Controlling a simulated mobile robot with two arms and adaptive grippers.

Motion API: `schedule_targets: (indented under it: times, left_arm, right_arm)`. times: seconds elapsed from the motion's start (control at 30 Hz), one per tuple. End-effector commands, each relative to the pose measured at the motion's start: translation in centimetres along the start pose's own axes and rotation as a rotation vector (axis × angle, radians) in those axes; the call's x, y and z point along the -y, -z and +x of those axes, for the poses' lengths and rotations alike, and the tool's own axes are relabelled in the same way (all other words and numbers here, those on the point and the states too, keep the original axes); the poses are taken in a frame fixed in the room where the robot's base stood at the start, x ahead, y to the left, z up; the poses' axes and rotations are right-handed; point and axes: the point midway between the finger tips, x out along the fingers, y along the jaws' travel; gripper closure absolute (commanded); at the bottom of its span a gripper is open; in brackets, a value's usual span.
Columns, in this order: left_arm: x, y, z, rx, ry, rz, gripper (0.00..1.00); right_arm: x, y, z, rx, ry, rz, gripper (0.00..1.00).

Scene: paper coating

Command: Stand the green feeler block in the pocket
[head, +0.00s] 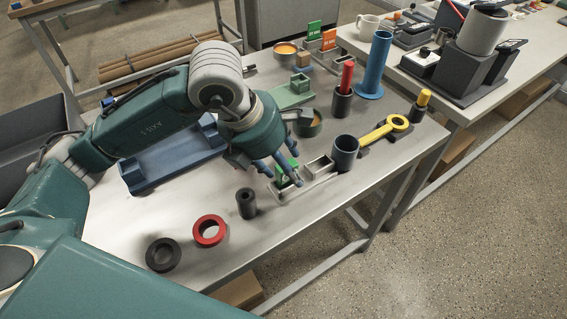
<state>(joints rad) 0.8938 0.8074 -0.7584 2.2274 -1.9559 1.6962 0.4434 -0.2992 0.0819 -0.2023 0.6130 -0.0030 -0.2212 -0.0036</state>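My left gripper (281,177) points down over the front right part of the near table. The green feeler block (288,167) is at its fingers, partly hidden behind one of them. I cannot tell whether the fingers press on the block or stand apart from it. A low grey holder (283,194) lies directly under the block and fingertips, its inside largely hidden. I cannot tell whether the block's foot is inside it. An open grey pocket (319,167) is just right of the gripper. My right gripper is not in view.
A black cylinder (246,202), a red ring (209,231) and a black ring (163,254) are at the front. A blue tray (150,180) lies under my arm.

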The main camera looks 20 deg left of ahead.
Motion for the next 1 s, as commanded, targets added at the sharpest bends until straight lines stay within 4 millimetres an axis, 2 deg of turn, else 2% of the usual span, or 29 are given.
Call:
schedule_targets:
  times: [0.03,0.53,0.7,1.0]
  left_arm:
    - [-0.1,0.0,-0.1,0.002,-0.002,0.0,0.49]
    - [-0.2,0.1,-6.9,0.005,-0.003,0.0,0.49]
    - [-0.1,0.2,-7.8,0.003,0.0,0.0,0.49]
    - [-0.1,0.2,-7.8,0.003,0.0,-0.001,0.49]
  right_arm:
    - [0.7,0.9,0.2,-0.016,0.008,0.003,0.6]
    - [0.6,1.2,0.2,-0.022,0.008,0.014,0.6]
    - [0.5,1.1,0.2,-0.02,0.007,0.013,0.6]
    - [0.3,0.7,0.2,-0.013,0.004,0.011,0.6]
